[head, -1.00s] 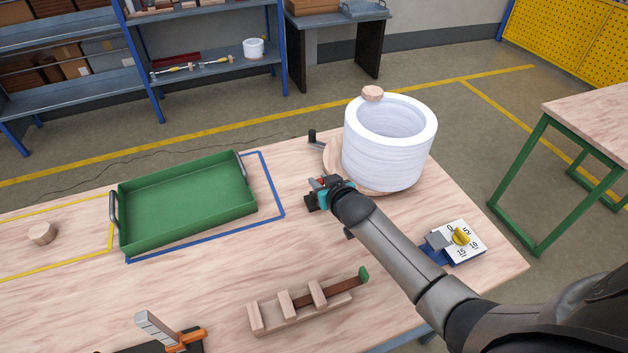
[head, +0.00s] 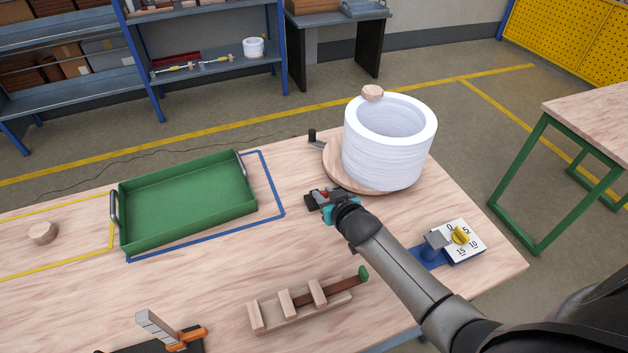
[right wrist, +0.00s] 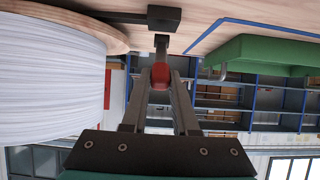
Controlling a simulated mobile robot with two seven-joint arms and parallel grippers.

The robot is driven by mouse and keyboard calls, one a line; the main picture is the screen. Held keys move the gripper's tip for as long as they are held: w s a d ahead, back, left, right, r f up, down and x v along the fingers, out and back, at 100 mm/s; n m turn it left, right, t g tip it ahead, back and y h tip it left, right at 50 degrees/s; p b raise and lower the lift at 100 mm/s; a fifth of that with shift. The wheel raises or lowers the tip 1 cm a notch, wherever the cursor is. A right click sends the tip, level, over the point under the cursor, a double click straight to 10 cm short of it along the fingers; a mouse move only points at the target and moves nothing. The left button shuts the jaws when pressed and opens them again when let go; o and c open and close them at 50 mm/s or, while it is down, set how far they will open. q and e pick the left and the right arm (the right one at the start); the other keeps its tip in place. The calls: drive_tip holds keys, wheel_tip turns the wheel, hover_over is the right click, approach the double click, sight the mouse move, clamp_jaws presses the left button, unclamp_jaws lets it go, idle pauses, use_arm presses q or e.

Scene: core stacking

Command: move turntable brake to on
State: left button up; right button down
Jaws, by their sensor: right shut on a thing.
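The turntable (head: 334,177) is a round wooden disc at the table's far right, with a tall white ringed cylinder (head: 382,158) on it. The brake has a black block (head: 310,202), also in the right wrist view (right wrist: 163,17), and a dark stem with a red tip (right wrist: 160,76). It sits beside the disc's near left edge. My right gripper (head: 322,196) is shut on the red tip, which shows between its fingers in the right wrist view. The fingers and wrist partly cover the brake in the head view. My left gripper is not in view.
A green tray (head: 185,240) lies left of the brake. A wooden slotted rack (head: 300,309) stands in front. A dial with a yellow knob (head: 460,236) is right of my forearm. A dark upright knob (head: 312,135) stands behind the disc's left edge.

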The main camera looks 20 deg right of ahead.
drive_tip(key=shift+s+f, duration=0.7)
drive_tip(key=shift+f, duration=0.15)
drive_tip(key=shift+s+a+f+b, duration=0.1)
drive_tip(key=shift+s+f+b, duration=0.25)
drive_tip(key=shift+f, duration=0.25)
drive_tip(key=shift+s+f+b, duration=0.25)
drive_tip(key=shift+f+b, duration=0.15)
drive_tip(key=shift+f, duration=0.15)
drive_tip(key=c, duration=0.6)
unclamp_jaws()
drive_tip(key=shift+w+r, duration=0.1)
drive_tip(key=shift+r, duration=0.1)
drive_tip(key=shift+r, duration=0.1)
wheel_tip(320, 180, up, 20)
drive_tip(key=p, duration=0.6)
